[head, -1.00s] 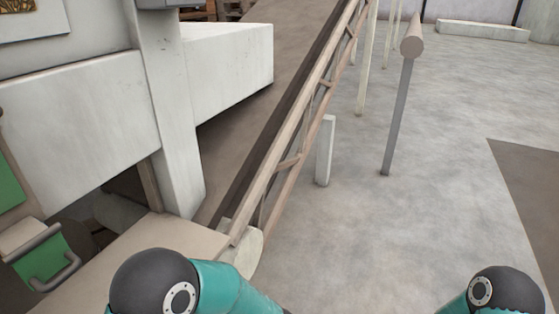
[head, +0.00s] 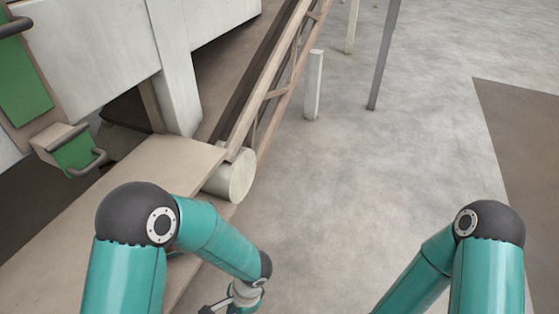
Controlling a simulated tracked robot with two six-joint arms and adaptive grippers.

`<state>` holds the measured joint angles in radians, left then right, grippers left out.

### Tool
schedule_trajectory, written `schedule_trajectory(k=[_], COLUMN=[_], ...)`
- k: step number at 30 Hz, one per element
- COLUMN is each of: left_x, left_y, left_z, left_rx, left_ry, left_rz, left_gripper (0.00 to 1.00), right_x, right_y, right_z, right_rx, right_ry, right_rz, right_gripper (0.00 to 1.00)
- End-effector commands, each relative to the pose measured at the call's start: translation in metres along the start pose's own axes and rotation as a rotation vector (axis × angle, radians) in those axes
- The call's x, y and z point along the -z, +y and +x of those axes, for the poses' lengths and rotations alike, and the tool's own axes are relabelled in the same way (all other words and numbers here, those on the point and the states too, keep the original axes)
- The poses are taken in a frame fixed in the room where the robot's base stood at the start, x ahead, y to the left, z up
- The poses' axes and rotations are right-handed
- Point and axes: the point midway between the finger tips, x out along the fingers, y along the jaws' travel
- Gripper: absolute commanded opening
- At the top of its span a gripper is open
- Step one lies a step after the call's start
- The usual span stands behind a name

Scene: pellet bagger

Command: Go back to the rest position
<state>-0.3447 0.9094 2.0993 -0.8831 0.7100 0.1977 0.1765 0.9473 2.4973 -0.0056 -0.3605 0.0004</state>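My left arm comes up at the lower left with its teal links and dark elbow. It bends down to the right. Part of my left gripper (head: 232,302) shows at the bottom edge, in front of the tan table's edge. Its fingertips are cut off, so I cannot tell whether it is open or shut. My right arm shows at the lower right, over the bare floor. My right gripper is below the picture and not in view. No loose object shows in the visible part of either arm.
A tan table (head: 125,195) lies at the left beside my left arm. A conveyor frame (head: 268,95) with a pale roller (head: 232,176) runs away behind it. A white machine (head: 95,50) and green, handled parts (head: 74,151) stand at the left. A short post (head: 314,85) stands on the open floor (head: 410,150).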

Motion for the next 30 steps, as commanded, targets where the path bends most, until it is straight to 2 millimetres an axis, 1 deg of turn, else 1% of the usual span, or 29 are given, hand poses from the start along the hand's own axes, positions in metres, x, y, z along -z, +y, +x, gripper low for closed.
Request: schedule_trajectory(k=[3,9,13,16,19,24,27,29,30], left_x=[-0.005,-0.004,-0.002,-0.002,-0.007,-0.027,-0.034,-0.037,-0.04], left_y=[0.022,0.057,0.07,0.072,0.065,0.049,0.046,0.046,0.045], left_z=[0.016,0.035,0.043,0.05,0.059,0.077,0.046,0.035,0.026], left_rx=[-0.126,-0.343,-0.467,-0.531,-0.553,-0.522,-0.515,-0.515,-0.516], left_ry=[0.049,0.166,0.259,0.328,0.382,0.429,0.436,0.436,0.436], left_rz=[-0.077,-0.283,-0.485,-0.672,-0.856,-1.145,-1.144,-1.143,-1.143], left_gripper=[0.31,0.31,0.31,0.31,0.31,0.31,0.31,0.31,0.31], right_x=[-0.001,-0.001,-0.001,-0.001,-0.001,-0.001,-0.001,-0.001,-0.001], right_y=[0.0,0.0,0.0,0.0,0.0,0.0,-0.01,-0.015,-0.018], right_z=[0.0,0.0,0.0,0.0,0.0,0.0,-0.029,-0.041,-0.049], right_rx=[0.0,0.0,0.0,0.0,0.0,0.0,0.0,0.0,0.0], right_ry=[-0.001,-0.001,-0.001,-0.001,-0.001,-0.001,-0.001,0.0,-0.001], right_rz=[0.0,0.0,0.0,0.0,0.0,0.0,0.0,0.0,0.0], right_gripper=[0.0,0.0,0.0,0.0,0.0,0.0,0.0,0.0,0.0])
